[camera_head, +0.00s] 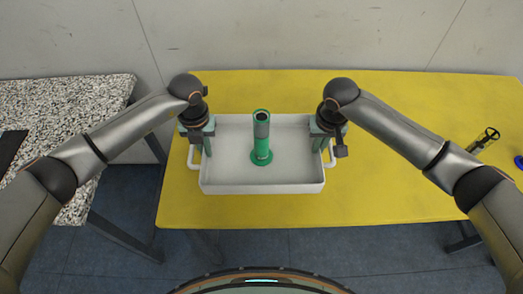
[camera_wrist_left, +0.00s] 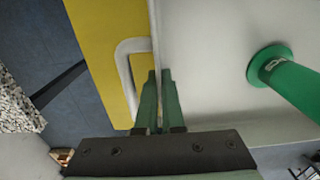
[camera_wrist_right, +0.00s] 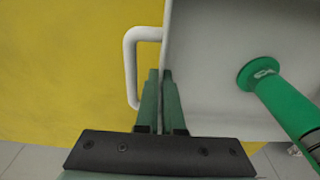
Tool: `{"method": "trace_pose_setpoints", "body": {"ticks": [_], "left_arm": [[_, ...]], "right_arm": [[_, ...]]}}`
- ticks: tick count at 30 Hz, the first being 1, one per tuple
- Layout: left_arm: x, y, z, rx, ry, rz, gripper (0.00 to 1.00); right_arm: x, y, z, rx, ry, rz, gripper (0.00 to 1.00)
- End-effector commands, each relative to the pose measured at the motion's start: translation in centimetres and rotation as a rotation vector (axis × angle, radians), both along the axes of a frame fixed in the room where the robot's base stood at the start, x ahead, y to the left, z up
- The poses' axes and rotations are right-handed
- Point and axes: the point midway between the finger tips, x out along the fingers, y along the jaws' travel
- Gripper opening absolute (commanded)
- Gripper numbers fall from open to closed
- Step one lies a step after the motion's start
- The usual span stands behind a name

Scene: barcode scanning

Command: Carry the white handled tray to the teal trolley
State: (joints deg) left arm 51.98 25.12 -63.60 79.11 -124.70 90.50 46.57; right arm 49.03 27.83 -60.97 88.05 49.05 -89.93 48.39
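The white handled tray (camera_head: 225,176) is level over the yellow table; I cannot tell whether it touches the table. A green cylinder with a wide round base and a dark top (camera_head: 261,140) stands upright in it. My left gripper (camera_head: 206,150) is at the tray's left side, its fingers closed on the left wall beside the white handle (camera_wrist_left: 124,75). My right gripper (camera_head: 318,146) is at the right side, its fingers closed on the tray wall beside the other handle (camera_wrist_right: 130,65).
The yellow table (camera_head: 400,200) is clear around the tray. A dark cylindrical object (camera_head: 483,140) and a blue item (camera_head: 519,161) lie at its right. A speckled table (camera_head: 75,105) with a black flat item (camera_head: 10,148) stands at the left, with floor between the tables. A wall is behind.

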Motion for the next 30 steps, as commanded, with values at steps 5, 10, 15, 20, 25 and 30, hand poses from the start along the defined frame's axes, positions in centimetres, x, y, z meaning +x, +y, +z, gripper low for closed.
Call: {"method": "trace_pose_setpoints", "body": {"ticks": [5,10,15,20,25,30], "left_arm": [[0.1,0.0,0.1,0.0,-0.002,0.001,0.0],[0.1,0.1,0.4,0.0,-0.003,0.001,0.0],[0.0,0.0,1.8,-0.001,-0.006,0.002,0.0],[-0.3,0.0,4.0,-0.001,-0.007,0.001,0.0],[-0.6,0.1,6.3,0.0,-0.006,0.0,0.0],[-0.9,0.0,8.6,-0.001,-0.007,0.0,0.0]], "right_arm": [[0.1,0.0,0.1,0.0,-0.001,0.0,0.0],[0.0,0.0,0.4,0.0,-0.002,0.0,0.0],[-0.1,0.0,1.8,0.001,-0.002,-0.001,0.0],[-0.3,0.0,3.9,0.001,-0.005,0.0,0.0],[-0.7,0.0,6.2,0.0,-0.004,0.0,0.0],[-1.0,0.0,8.6,0.001,-0.003,0.0,0.0]]}}
